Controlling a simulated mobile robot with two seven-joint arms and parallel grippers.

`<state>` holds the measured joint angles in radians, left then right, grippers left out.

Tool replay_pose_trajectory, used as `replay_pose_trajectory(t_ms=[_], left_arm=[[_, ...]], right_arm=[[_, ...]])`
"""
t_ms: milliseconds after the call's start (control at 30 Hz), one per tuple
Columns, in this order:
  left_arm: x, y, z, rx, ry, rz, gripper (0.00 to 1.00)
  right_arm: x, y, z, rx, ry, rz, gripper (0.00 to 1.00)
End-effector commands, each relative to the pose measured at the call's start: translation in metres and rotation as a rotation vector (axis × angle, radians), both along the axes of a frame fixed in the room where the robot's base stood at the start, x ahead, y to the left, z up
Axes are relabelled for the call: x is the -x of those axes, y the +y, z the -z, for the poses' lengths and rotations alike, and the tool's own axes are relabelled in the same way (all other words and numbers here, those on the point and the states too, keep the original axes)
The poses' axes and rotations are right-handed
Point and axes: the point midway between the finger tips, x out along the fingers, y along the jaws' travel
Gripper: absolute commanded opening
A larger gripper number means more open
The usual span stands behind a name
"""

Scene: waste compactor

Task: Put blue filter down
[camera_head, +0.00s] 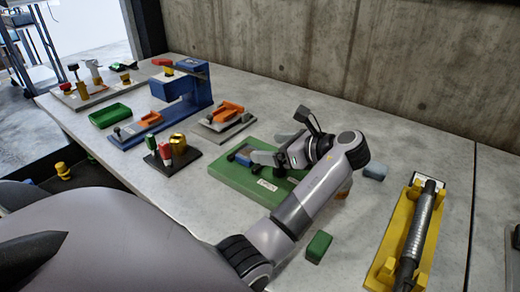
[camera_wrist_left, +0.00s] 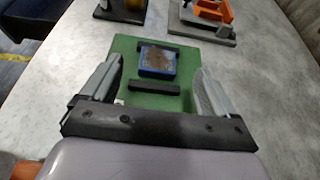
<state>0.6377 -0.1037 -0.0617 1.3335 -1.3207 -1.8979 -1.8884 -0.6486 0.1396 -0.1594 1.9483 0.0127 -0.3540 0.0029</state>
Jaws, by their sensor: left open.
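The blue filter (camera_wrist_left: 157,61) is a small blue square frame with a brownish-grey middle. It rests on a green board (camera_wrist_left: 125,45) between two black bars (camera_wrist_left: 154,86). My left gripper (camera_wrist_left: 157,85) is open, with one finger on either side of the filter and clear gaps between them. In the head view the same gripper (camera_head: 262,157) is over the green board (camera_head: 235,177), and the filter (camera_head: 243,159) shows just left of the fingers, partly hidden. My right gripper is not in view.
A blue press (camera_head: 178,98), an orange part on a grey plate (camera_head: 226,116) and a black stand with small coloured parts (camera_head: 172,155) are left of the board. A yellow holder with a grey cylinder (camera_head: 408,240) is at right. A small green block (camera_head: 319,246) lies in front.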

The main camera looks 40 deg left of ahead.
Motion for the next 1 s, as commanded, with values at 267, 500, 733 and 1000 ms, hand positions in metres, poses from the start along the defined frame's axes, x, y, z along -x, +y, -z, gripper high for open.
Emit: replay_pose_trajectory(t_ms=[267, 500, 733, 1000], left_arm=[[-0.006, -0.051, -0.022, 0.001, -0.002, 0.001, 0.89], [-0.007, -0.065, -0.028, 0.000, -0.002, 0.000, 0.89], [-0.007, -0.066, -0.028, 0.000, -0.002, 0.000, 0.89], [-0.007, -0.065, -0.028, 0.000, -0.002, 0.000, 0.89]], right_arm=[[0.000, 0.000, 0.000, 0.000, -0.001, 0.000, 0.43], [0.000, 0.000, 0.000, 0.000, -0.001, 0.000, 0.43], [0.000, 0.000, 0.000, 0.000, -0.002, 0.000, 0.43], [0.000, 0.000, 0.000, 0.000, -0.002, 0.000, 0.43]])
